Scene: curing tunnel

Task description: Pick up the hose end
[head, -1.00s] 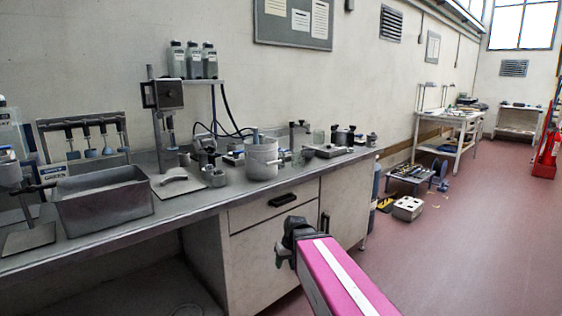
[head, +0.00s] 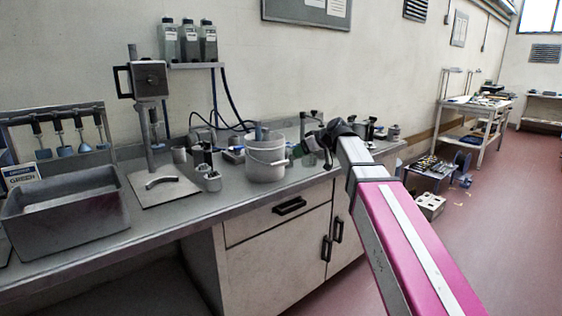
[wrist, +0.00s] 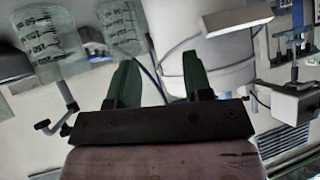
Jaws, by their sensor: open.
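Dark blue hoses (head: 228,105) hang from the shelf on the wall and curve down behind the bench items. I cannot make out a free hose end; the low part of the hoses is behind the pot and small bench items. In the wrist view a thin blue line (wrist: 157,78) runs between my fingers, probably a hose. My gripper (head: 316,152) is over the front right of the bench, right of the white pot (head: 265,160). In the wrist view its green fingers (wrist: 160,80) are apart, with nothing visibly held.
A grey tray (head: 65,215) and a press stand (head: 150,80) are at the left of the bench (head: 225,197). Bottles (head: 188,42) stand on the wall shelf. Graduated beakers (wrist: 48,40) show in the wrist view. Open floor (head: 500,210) lies at the right.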

